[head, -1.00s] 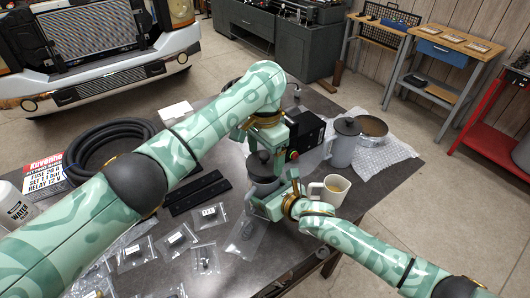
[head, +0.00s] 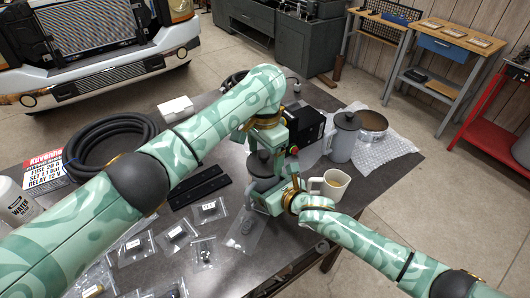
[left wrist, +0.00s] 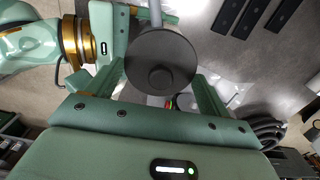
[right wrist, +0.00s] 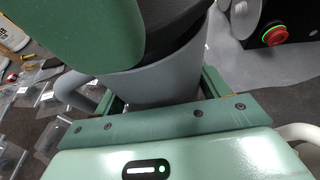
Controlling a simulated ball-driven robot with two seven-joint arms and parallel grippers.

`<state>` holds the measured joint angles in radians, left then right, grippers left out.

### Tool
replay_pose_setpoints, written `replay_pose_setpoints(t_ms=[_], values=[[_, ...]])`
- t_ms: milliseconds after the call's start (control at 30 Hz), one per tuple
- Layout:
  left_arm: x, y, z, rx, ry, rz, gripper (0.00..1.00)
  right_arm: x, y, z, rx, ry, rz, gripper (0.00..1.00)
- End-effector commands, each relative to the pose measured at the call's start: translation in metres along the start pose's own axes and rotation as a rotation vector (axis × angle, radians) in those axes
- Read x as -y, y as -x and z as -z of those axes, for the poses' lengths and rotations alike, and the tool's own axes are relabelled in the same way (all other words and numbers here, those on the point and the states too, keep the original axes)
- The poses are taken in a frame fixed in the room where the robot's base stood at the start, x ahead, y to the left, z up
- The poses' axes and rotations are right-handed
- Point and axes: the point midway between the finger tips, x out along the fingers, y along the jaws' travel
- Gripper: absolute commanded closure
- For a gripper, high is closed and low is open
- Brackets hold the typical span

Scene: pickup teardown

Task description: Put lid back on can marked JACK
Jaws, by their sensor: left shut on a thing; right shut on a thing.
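A dark round lid (left wrist: 160,62) with a centre knob is between the jaws of my left gripper (left wrist: 160,88), which is shut on it. In the head view the lid (head: 260,161) is at the top of a grey can (head: 264,184). My right gripper (right wrist: 160,95) is shut around the side of this can (right wrist: 150,84), which has a handle at the left. In the right wrist view the lid (right wrist: 178,32) overlaps the can's mouth; I cannot tell whether it is seated. No JACK marking is readable. A second grey can (head: 342,142) with a dark lid stands behind right.
A white mug (head: 333,184) stands close right of my right gripper. A round tin (head: 373,121) rests on bubble wrap (head: 393,146). A black box with a red button (head: 303,128) is just behind. Black strips (head: 200,195) and several small bags lie left and in front.

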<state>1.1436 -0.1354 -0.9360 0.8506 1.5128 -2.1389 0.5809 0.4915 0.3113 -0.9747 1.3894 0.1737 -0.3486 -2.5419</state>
Motion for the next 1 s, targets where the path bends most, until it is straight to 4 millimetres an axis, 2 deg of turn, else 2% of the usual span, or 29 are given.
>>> replay_pose_setpoints(t_ms=[600, 633, 700, 1000], values=[[0.0, -0.013, 0.0, 0.001, 0.001, -0.001, 0.41, 0.0, 0.0, 0.0, 0.0, 0.0, 0.0, 0.67], [0.0, -0.013, 0.0, 0.001, 0.001, -0.001, 0.14, 0.0, 0.0, 0.0, 0.0, 0.0, 0.0, 0.67], [0.0, -0.012, 0.0, 0.0, 0.0, -0.001, 0.0, 0.0, 0.0, 0.0, 0.0, 0.0, 0.0, 0.67], [-0.003, -0.012, 0.001, -0.001, -0.004, -0.005, 0.0, 0.001, 0.0, 0.0, 0.0, -0.001, 0.001, 0.67]])
